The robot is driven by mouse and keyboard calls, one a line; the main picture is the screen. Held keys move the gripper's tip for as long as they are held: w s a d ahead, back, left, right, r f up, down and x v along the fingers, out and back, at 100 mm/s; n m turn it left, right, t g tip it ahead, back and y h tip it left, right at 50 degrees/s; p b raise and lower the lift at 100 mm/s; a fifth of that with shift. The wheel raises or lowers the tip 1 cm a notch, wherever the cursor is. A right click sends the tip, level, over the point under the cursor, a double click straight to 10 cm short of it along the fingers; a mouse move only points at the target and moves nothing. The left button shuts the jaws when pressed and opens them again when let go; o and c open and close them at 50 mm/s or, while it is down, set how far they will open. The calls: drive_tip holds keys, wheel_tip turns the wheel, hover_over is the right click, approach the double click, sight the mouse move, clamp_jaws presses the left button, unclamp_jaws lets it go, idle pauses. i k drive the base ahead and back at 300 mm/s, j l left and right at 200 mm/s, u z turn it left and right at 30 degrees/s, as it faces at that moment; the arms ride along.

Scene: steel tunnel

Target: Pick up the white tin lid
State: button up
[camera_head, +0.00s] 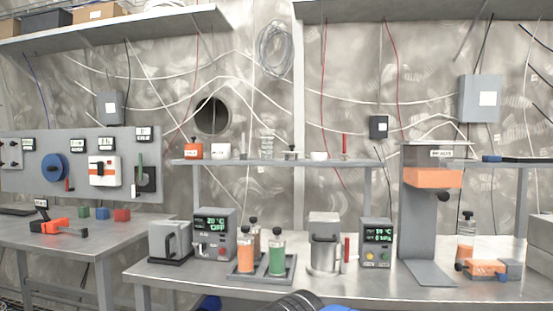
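No separate white tin lid can be told for certain. A white tin-like container (219,150) stands on the raised shelf, next to an orange container (193,151); its top is too small to tell a lid from a body. A low white object (318,156) sits further right on the same shelf, and I cannot tell if it is a lid. My gripper is not in view.
The raised shelf (275,162) stands over the steel bench (205,279). Below it are a grey canister (325,243), a tray (262,279) with orange and green bottles, and display boxes. A tall grey-orange dispenser (432,180) stands to the right. An overhead shelf (120,27) hangs above left.

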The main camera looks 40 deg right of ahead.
sight(291, 146)
drive_tip(key=i+z, duration=0.2)
drive_tip(key=z, duration=0.15)
drive_tip(key=i+z, duration=0.2)
drive_tip(key=z, duration=0.15)
